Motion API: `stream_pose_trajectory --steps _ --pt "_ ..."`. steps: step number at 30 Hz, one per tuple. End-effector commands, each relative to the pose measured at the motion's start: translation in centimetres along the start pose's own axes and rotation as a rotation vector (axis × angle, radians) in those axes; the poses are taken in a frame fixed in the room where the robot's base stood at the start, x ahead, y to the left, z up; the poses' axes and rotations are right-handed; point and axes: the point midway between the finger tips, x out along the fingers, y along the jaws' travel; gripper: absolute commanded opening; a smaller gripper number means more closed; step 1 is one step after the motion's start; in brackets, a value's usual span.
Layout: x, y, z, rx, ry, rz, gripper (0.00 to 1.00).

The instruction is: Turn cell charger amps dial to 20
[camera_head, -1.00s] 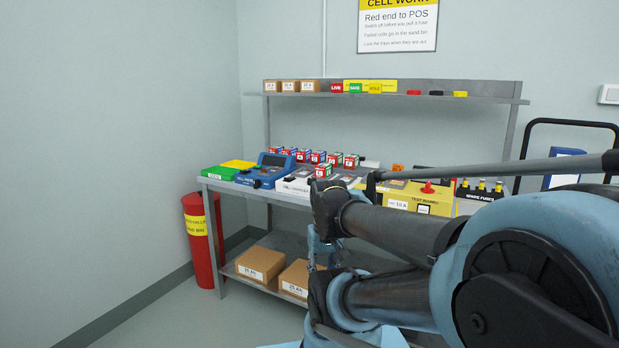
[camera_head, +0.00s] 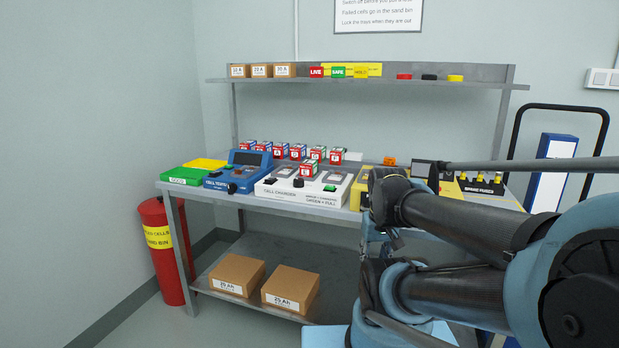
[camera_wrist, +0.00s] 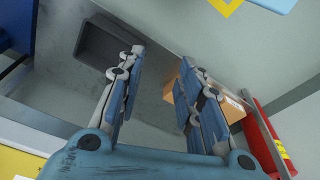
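The white cell charger (camera_head: 318,195) sits at the front of the bench in the head view. A small black dial (camera_head: 298,183) is on its front, but the marks around it are too small to read. A red and white cell block (camera_head: 307,170) stands on the charger between two grey slots. My gripper hangs low in front of the bench, mostly hidden behind my arm in the head view. In the wrist view my gripper (camera_wrist: 160,78) is open, its blue fingers apart with nothing between them. It is well away from the dial.
A blue tester (camera_head: 240,172) and a green tray (camera_head: 187,175) stand left of the charger. A yellow test board (camera_head: 361,187) is to its right, partly behind my arm. Boxes (camera_head: 290,288) lie on the lower shelf. A red sand bin (camera_head: 163,262) stands at the left.

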Motion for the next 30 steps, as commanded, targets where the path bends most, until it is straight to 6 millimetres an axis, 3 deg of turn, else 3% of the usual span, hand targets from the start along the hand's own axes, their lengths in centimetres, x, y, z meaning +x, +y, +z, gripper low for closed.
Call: stream_pose_trajectory --steps 7,10,14,20,30 --pt "0.0 0.0 0.0 0.0 0.0 0.0 0.33" --pt "-0.6 0.0 0.5 -0.004 0.008 0.0 0.54" --pt "-2.0 -0.3 -0.5 -0.049 0.006 -0.003 0.54" --pt "-6.7 -1.4 -5.3 -0.234 -0.018 -0.015 0.54" --pt "-14.8 -5.2 -15.8 -0.624 -0.063 -0.044 0.54"
